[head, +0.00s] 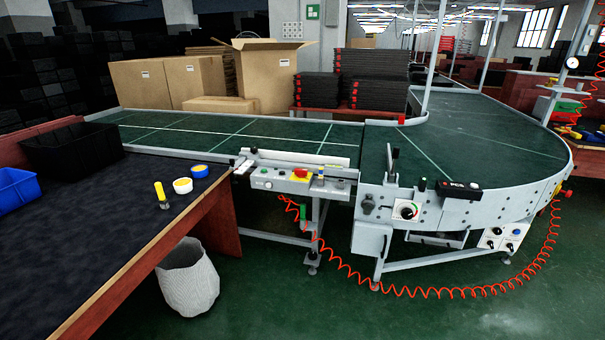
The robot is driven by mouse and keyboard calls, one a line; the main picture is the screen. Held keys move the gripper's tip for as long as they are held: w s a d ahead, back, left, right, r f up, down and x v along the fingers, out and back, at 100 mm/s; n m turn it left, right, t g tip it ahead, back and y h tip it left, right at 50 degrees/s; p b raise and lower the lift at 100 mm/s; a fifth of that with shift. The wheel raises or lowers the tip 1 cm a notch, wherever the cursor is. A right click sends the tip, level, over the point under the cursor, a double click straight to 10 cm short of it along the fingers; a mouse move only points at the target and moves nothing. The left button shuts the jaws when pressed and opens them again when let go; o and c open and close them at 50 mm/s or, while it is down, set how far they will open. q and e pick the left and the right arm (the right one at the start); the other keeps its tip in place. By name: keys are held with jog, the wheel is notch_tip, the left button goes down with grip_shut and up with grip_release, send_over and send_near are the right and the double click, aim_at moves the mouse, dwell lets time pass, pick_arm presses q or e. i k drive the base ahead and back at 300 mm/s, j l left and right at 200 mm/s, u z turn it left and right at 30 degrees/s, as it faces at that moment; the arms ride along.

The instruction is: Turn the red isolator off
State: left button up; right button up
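The curved conveyor (470,130) has a green belt and a grey metal frame. On its front panel is a rotary switch (406,210) with a dark knob on a white plate with red marking. To the left, on the straight section's control panel, a red knob or button (300,173) sits on a yellow plate. A small red block (402,119) stands at the far belt edge. Which red part is the isolator, and its setting, I cannot tell for certain. Neither of my grippers is in view.
A dark-topped table (90,240) at left holds tape rolls (182,185), a yellow-handled tool (161,194) and a blue bin (17,188). A white waste bin (188,280) stands below. A red coiled hose (440,292) hangs in front. Green floor at front right is clear.

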aim_at(300, 173)
jog(key=i+l, duration=0.25)
jog(key=l, duration=0.15)
jog(key=i+l, duration=0.25)
jog(key=i+l+u, duration=0.1)
jog(key=l, duration=0.4)
jog(key=i+l, duration=0.35)
